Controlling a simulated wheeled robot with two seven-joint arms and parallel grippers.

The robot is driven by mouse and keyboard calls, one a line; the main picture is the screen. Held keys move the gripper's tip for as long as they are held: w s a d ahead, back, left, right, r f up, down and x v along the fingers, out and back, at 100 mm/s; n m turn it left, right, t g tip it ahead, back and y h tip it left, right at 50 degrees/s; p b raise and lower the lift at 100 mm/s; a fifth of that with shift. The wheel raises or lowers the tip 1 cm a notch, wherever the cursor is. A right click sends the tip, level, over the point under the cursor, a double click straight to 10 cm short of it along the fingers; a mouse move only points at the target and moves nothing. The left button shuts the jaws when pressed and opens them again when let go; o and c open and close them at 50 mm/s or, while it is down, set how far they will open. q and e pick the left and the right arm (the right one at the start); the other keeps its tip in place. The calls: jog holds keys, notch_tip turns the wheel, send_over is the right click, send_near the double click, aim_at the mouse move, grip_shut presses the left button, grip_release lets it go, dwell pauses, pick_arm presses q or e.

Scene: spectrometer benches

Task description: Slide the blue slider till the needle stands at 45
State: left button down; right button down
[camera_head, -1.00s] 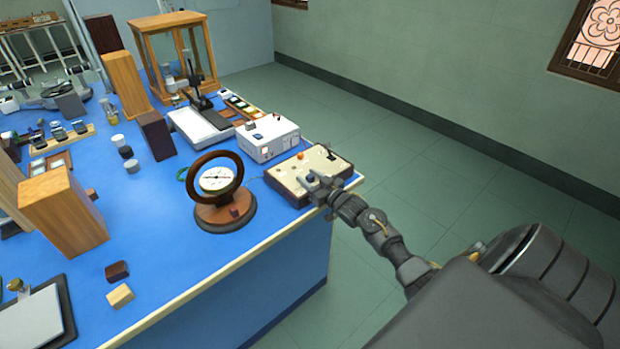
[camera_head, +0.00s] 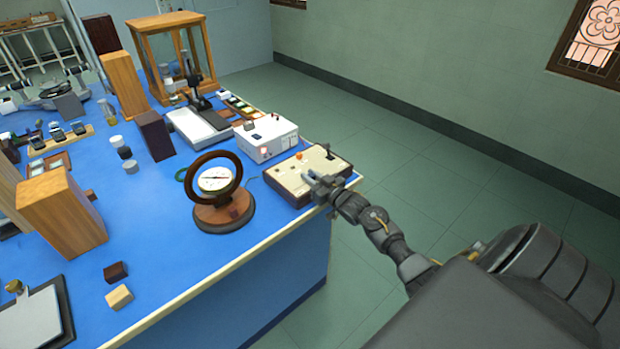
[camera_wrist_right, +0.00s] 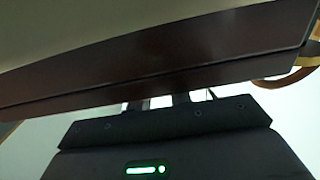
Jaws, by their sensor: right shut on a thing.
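The slider box (camera_head: 284,184), cream on top with dark wooden sides, sits at the bench's right edge. My right gripper (camera_head: 314,181) is at its near side, shut on the blue slider, which the fingers mostly hide. The dial (camera_head: 215,179), a white face with a dark needle inside an upright wooden ring on a round base, stands left of the box. Its numbers are too small to read. In the right wrist view the gripper's fingers (camera_wrist_right: 170,100) reach up behind the box's dark side wall (camera_wrist_right: 150,55), and their tips are hidden. My left gripper is not in view.
An orange knob (camera_head: 299,155) and a dark lever stand on the box top. A white instrument (camera_head: 266,140) is just behind the box. Wooden blocks and other apparatus fill the bench's left side. Open floor lies to the right.

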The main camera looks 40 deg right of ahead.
jog(key=c, duration=1.3)
grip_release()
jog(key=shift+a, duration=0.1)
jog(key=shift+s+f, duration=0.1)
jog(key=shift+s, duration=0.45)
jog(key=s, duration=0.3)
jog(key=s+b, duration=0.1)
jog(key=s, duration=0.5)
jog(key=shift+s+d, duration=0.35)
